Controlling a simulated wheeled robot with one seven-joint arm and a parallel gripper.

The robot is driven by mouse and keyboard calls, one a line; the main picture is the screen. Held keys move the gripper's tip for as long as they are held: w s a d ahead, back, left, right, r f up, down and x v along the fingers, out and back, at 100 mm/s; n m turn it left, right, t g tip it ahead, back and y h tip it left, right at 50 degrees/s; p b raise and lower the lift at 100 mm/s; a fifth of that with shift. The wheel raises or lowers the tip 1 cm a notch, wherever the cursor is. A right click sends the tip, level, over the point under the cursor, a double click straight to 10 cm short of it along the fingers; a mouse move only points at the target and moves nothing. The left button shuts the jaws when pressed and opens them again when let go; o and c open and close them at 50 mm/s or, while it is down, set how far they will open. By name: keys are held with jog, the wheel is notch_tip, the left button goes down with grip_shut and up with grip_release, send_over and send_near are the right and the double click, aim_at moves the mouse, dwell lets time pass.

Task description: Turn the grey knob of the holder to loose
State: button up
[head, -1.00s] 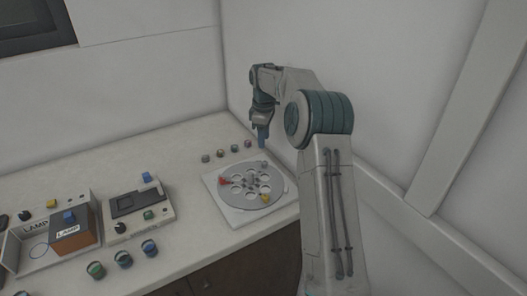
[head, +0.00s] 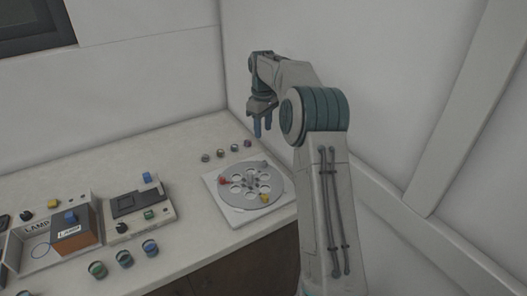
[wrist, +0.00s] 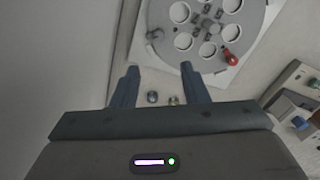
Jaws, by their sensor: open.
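The holder is a round grey plate (head: 268,196) with several holes, on a white square base (head: 226,207). My gripper (head: 263,132) is above and behind the holder, fingers pointing down. In the wrist view my gripper (wrist: 159,70) is open and empty, apart from the grey knob. I cannot read the knob's setting.
Several small cylinders (head: 220,153) stand in a row behind the holder. To the left are a control box (head: 138,207) and a lamp unit (head: 74,235). Several larger jars (head: 124,259) stand near the front edge. Walls are close behind and to the right.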

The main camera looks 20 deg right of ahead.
aim_at(264, 162)
notch_tip(264, 162, down, 14)
jog(key=m+p, duration=0.7)
jog(key=m, duration=1.6)
jog(key=shift+s+d+r+p, duration=0.1)
jog(key=shift+p, duration=0.2)
grip_shut()
